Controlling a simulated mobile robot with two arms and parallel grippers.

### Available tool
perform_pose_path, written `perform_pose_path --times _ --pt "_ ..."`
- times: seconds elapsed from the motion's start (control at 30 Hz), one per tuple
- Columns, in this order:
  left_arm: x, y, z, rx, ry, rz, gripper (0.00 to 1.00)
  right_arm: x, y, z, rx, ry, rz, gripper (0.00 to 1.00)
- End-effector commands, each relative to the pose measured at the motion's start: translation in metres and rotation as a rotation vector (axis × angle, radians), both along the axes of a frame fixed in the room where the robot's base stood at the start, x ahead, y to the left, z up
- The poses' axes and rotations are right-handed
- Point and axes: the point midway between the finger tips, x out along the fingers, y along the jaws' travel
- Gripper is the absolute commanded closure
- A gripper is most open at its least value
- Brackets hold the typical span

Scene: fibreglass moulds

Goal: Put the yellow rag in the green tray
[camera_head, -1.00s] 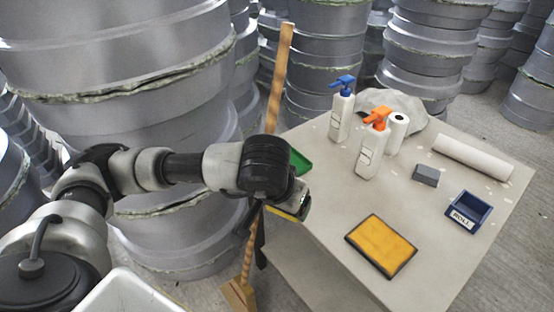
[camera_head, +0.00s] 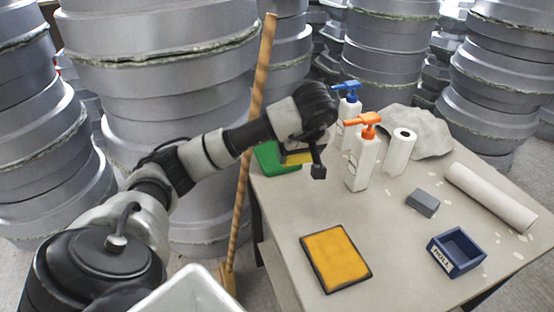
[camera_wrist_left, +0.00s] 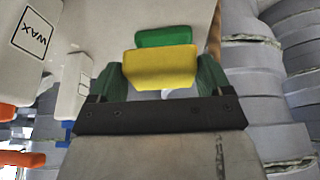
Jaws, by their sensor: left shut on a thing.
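The yellow rag (camera_head: 297,158) is in my left gripper (camera_head: 299,152), which hangs over the table's back left corner. In the left wrist view the rag (camera_wrist_left: 160,71) sits as a yellow block between the two green fingers of the gripper (camera_wrist_left: 160,78). The green tray (camera_head: 270,157) is at the table's left edge, just left of the rag and partly hidden by it and the gripper. In the left wrist view the tray (camera_wrist_left: 164,37) shows just beyond the rag. I cannot tell whether rag and tray touch. My right gripper is out of view.
An orange-pump bottle (camera_head: 363,160) and a blue-pump bottle (camera_head: 347,112) stand close right of my gripper. A dark-rimmed yellow pad (camera_head: 337,258), a blue box (camera_head: 456,252), a grey block (camera_head: 422,202) and rolls lie on the table. A wooden broom handle (camera_head: 254,120) rises at the left edge.

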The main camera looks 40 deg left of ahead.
Motion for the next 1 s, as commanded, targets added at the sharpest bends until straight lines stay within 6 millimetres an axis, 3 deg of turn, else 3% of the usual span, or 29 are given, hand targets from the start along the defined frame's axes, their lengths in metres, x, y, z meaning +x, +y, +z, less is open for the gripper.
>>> perform_pose_path --times 0.17,0.6,0.83,1.0 --pt "0.008 0.022 -0.011 -0.006 0.008 0.063 0.4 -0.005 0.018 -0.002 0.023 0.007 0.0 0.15" --pt "0.055 0.099 -0.065 -0.007 0.005 0.058 0.4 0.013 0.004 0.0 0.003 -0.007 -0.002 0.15" --pt "0.061 0.109 -0.076 -0.004 0.005 0.053 0.4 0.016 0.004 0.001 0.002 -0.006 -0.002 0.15" --pt "0.06 0.108 -0.101 -0.007 0.007 0.053 0.4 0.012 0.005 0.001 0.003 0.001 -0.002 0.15"
